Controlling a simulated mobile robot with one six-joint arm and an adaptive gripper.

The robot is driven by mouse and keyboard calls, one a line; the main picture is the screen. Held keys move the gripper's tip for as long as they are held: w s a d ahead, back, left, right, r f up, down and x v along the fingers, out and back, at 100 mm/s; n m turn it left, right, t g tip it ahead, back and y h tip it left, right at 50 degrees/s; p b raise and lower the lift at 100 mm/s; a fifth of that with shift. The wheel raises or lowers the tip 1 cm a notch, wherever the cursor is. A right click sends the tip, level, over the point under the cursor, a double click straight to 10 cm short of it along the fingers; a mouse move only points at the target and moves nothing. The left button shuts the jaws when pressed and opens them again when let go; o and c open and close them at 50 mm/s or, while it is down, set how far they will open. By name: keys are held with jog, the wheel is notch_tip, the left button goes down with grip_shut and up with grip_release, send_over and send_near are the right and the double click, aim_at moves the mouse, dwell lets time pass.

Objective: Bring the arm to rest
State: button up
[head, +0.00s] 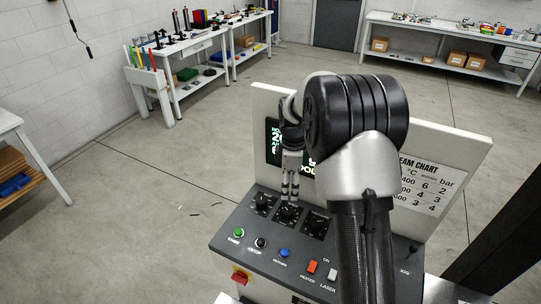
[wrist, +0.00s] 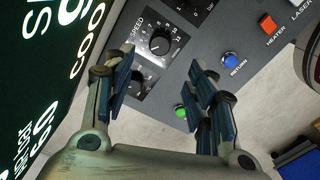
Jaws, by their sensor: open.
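My gripper (head: 290,194) is open and empty. It points down over the knob row of the grey control panel (head: 228,243), in front of the dark display (head: 272,150). In the wrist view the two fingers of my gripper (wrist: 163,72) stand apart, with a speed knob (wrist: 161,42) and a second knob (wrist: 138,85) seen between them. I cannot tell whether the fingertips touch the panel. My arm rises in front of the panel and hides part of the display and the chart (head: 432,183).
The panel carries a green button (head: 239,232), a blue button (head: 285,252), a red heater switch (head: 311,267), a white laser switch (head: 333,275) and a small joystick (head: 412,248). Workbenches (head: 189,43) line the walls. Open floor lies left of the panel. A dark post (head: 500,235) stands at right.

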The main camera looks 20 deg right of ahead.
jog(key=s+a+r+m+t+b, duration=0.1)
jog(key=s+a+r+m, duration=0.2)
jog(key=s+r, duration=0.4)
jog(key=s+a+r+m+t+b, duration=0.1)
jog(key=s+a+r+m+b, duration=0.1)
jog(key=s+a+r+m, duration=0.3)
jog(key=s+a+m+t+b, duration=0.2)
jog(key=s+m, duration=0.3)
jog(key=s, duration=1.4)
jog(key=shift+a+t, duration=0.3)
jog(key=shift+a, duration=0.35)
